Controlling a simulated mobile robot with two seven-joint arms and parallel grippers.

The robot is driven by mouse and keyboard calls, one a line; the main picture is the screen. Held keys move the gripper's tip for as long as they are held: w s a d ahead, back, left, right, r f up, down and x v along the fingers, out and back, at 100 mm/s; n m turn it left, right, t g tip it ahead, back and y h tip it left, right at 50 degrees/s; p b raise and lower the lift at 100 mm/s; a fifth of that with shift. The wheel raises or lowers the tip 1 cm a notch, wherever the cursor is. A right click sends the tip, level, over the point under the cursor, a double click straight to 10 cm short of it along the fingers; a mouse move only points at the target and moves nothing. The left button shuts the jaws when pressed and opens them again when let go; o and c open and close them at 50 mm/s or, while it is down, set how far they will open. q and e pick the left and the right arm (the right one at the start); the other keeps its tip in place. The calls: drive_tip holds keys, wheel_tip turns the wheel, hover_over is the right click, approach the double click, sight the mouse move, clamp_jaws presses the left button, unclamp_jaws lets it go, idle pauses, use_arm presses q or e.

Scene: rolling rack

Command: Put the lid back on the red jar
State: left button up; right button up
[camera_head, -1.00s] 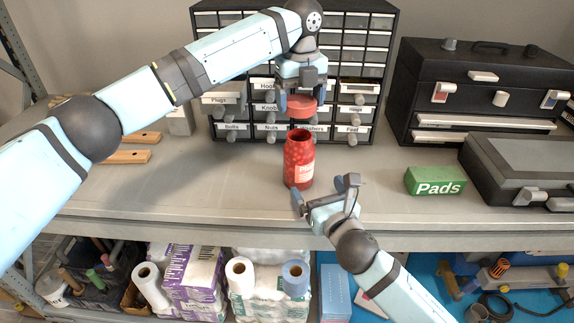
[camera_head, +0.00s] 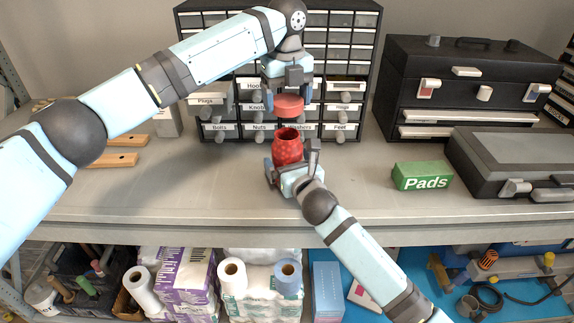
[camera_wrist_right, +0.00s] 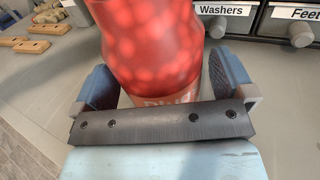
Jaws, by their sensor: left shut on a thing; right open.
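The red jar (camera_head: 287,146) stands upright and uncovered on the grey workbench. Its mouth faces up. My left gripper (camera_head: 288,99) is shut on the red lid (camera_head: 289,106), holding it level above the jar with a gap between them. My right gripper (camera_head: 291,168) is open, low at the front of the jar, and hides the jar's lower part in the head view. In the right wrist view the jar (camera_wrist_right: 152,45) stands between the two open fingers, with space visible beside it; its label is partly hidden by the gripper's palm.
A drawer cabinet (camera_head: 222,127) with labelled drawers stands right behind the jar. A green Pads box (camera_head: 422,176) and a black toolbox (camera_head: 470,85) are at the right. The bench between is clear.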

sight(287, 134)
drive_tip(key=shift+w+a, duration=0.25)
drive_tip(key=shift+w, duration=0.4)
drive_tip(key=shift+c, duration=0.5)
drive_tip(key=c, duration=1.1)
use_arm(q)
drive_tip(key=shift+f, duration=2.45)
drive_tip(key=shift+f, duration=0.1)
drive_tip(key=shift+f, duration=0.8)
drive_tip(key=shift+f, duration=0.55)
